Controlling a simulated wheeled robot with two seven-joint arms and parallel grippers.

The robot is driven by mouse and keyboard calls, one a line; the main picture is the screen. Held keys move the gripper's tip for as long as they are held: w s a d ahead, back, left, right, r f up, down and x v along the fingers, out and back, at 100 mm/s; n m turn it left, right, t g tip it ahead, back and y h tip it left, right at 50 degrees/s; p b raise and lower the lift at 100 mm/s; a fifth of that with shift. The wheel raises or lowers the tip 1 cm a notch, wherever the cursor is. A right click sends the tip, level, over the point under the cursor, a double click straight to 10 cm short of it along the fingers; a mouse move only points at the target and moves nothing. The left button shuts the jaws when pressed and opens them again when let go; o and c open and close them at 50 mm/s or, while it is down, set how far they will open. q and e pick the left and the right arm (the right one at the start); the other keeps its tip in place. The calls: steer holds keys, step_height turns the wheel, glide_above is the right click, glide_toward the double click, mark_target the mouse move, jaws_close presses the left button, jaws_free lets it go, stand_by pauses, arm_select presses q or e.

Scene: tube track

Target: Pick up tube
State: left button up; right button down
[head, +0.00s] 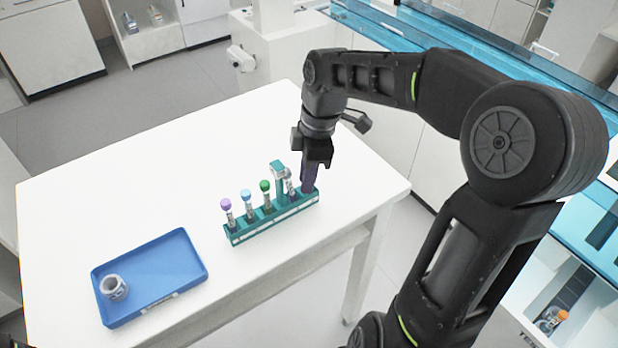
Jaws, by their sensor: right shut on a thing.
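A teal tube rack (272,220) stands near the right side of the white table. Tubes with a purple cap (226,204), a blue cap (246,196) and a green cap (265,186) stand upright in it. My right gripper (295,186) reaches down over the rack's right end. It is shut on another tube (289,188), which is still at the rack. The gripper partly hides this tube, and I cannot tell its cap colour. My left gripper is not in view.
A blue tray (165,262) lies at the table's front left, with a small grey ring-shaped cup (113,288) in it. The white table (140,200) is clear behind the tray and rack. Its right edge is close to the rack.

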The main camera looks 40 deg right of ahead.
steer(key=shift+r, duration=0.1)
step_height(320, 180, up, 10)
steer(key=shift+f, duration=0.1)
stand_by(0.3)
steer(key=shift+f+b, duration=0.2)
steer(key=shift+b, duration=0.2)
steer(key=shift+f+b, duration=2.05)
steer(key=shift+f, duration=0.65)
steer(key=shift+s+f+b, duration=0.2)
steer(key=shift+f+b, duration=0.5)
steer(key=shift+f, duration=0.2)
steer(key=shift+s+f+b, duration=0.15)
steer(key=shift+f+b, duration=0.55)
steer(key=shift+f, duration=0.15)
